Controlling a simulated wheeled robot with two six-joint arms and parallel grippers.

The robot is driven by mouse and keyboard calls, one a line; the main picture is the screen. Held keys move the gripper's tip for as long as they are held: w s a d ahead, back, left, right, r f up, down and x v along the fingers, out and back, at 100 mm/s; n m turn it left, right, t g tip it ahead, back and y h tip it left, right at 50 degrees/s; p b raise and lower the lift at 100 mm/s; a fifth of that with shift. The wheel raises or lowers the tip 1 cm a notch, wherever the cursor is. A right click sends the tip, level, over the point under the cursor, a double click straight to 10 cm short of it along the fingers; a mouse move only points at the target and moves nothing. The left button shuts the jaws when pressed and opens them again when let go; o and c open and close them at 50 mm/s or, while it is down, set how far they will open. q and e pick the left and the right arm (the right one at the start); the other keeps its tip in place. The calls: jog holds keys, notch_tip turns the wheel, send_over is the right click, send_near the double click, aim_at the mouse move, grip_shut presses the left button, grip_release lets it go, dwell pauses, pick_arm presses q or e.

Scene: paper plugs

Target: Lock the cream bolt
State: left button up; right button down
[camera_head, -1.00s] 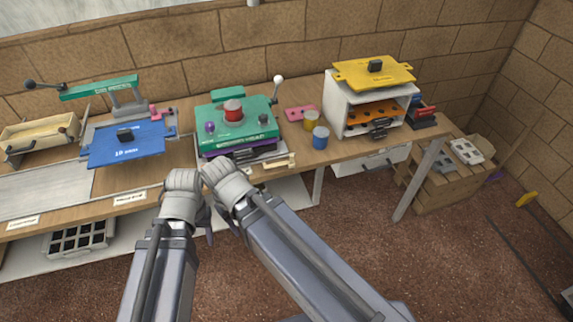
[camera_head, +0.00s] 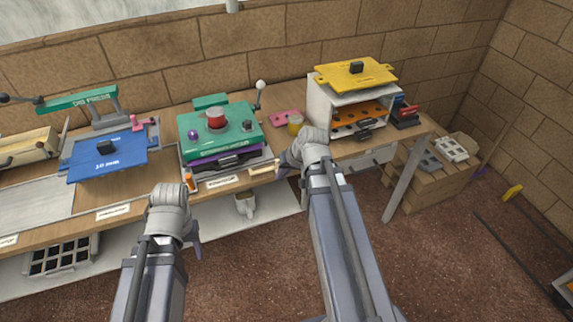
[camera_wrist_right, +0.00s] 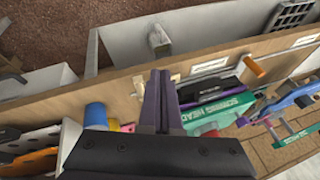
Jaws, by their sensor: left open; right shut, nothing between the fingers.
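In the right wrist view, cream pieces (camera_wrist_right: 138,84) show on both sides of my right fingers, which hide the middle. My right gripper (camera_head: 284,168) is shut and empty beside the bolt's right end; its purple fingers (camera_wrist_right: 160,75) also show in the wrist view. I cannot tell whether they touch the bolt. My left gripper (camera_head: 196,248) is open and empty, in front of the table and low.
The teal press (camera_head: 225,140) with a red knob stands behind the bolt. An orange peg (camera_head: 189,182) stands at its left front. A blue cup (camera_wrist_right: 96,115) shows in the wrist view.

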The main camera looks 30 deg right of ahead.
jog(key=d+r+m+t, duration=0.1)
jog(key=d+m+t, duration=0.1)
jog(key=d, duration=0.8)
jog(key=shift+w+d+r+m+t+h, duration=0.3)
jog(key=shift+w+m+h, duration=0.1)
jog(key=shift+w+m, duration=0.1)
jog(key=shift+f, duration=0.1)
jog(key=w+a+f+b, duration=0.4)
jog(key=w+f+b, duration=0.4)
jog(key=shift+w+a, duration=0.15)
jog(key=shift+a, duration=0.1)
